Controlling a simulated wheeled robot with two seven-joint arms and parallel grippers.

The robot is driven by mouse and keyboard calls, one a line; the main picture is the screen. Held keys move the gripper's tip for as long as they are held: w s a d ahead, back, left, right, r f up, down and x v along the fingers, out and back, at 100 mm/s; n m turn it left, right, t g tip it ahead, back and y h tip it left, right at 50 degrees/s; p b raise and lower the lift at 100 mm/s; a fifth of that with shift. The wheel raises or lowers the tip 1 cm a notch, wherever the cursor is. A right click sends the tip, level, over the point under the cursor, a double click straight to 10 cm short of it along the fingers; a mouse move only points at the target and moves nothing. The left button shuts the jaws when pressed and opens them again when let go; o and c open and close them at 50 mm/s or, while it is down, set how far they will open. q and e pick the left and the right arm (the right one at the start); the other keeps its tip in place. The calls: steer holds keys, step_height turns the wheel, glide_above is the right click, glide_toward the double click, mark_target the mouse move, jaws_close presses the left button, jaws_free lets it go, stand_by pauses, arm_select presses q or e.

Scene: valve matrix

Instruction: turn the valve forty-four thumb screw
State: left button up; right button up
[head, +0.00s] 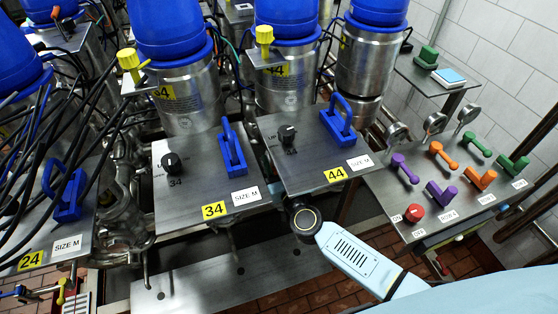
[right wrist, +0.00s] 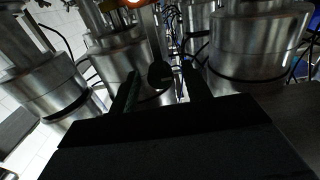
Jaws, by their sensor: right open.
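The valve 44 station is in the head view, marked by a yellow 44 label (head: 336,174) on a metal plate (head: 305,172). The plate carries a black knob (head: 287,133) and a blue handle (head: 338,118). A yellow knob (head: 264,36) stands on a bracket behind it. I cannot tell which part is the thumb screw. My right arm reaches toward the plate's front edge; its gripper is hidden in the head view. In the right wrist view my right gripper (right wrist: 160,90) is open, with a dark rounded part (right wrist: 160,74) between its fingers; contact is unclear. My left gripper is not in view.
The station 34 plate (head: 180,198) is to the left. A panel (head: 425,218) with coloured handles is to the right. Metal cylinders (right wrist: 235,45) crowd the right wrist view. A tiled floor (head: 310,296) lies below the front edge.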

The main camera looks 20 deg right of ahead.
steer(key=c, duration=1)
steer(key=m, duration=0.3)
steer(key=shift+p, duration=0.4)
steer(key=m, duration=0.2)
steer(key=shift+m, duration=0.4)
steer(key=m, duration=0.2)
steer(key=shift+f+m, duration=0.1)
steer(key=shift+m, duration=0.2)
steer(key=m, duration=0.3)
steer(key=shift+m+b, duration=0.35)
steer(key=shift+m, duration=0.05)
steer(key=m+b, duration=0.1)
steer(key=m, duration=0.4)
steer(key=shift+m, duration=0.4)
